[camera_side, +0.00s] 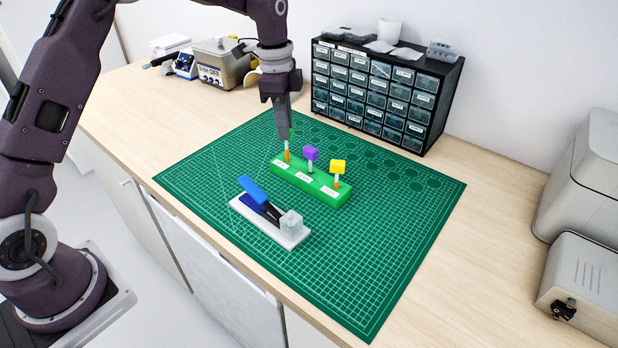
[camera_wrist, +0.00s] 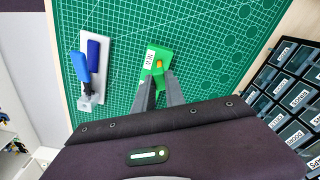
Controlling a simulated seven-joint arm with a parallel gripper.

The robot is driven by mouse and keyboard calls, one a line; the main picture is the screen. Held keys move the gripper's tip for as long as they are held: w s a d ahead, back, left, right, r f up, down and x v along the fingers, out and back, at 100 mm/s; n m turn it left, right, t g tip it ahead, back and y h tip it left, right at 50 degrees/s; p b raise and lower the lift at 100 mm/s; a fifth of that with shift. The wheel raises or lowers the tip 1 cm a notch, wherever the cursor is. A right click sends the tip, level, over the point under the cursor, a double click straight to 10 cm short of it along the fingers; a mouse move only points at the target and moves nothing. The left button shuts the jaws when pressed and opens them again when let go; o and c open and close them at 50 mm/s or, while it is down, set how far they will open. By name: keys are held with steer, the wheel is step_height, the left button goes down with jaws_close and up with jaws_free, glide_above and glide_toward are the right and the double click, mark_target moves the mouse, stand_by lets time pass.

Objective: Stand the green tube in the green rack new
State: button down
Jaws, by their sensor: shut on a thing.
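The green rack (camera_side: 322,190) is a long block on the cutting mat, with white labels on its front. A purple-capped tube (camera_side: 310,154) stands in its middle and a yellow-capped tube (camera_side: 337,168) toward its right end. My gripper (camera_side: 285,138) points down over the rack's left end, shut on a slim tube with an orange part (camera_side: 287,155). The tube's top is hidden between the fingers, so its cap colour does not show. Its lower end is at the rack; I cannot tell how deep. The wrist view shows the rack (camera_wrist: 165,56) with a label reading NEW beside my gripper (camera_wrist: 158,78).
A drawer cabinet (camera_side: 375,95) is behind. The mat's right side (camera_side: 400,225) is clear.

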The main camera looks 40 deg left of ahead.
steer(key=shift+f, duration=0.85)
steer(key=c, duration=1.3)
jaws_free()
steer(key=r, duration=0.7)
steer(key=shift+s+a, duration=0.1)
steer(key=shift+a, duration=0.1)
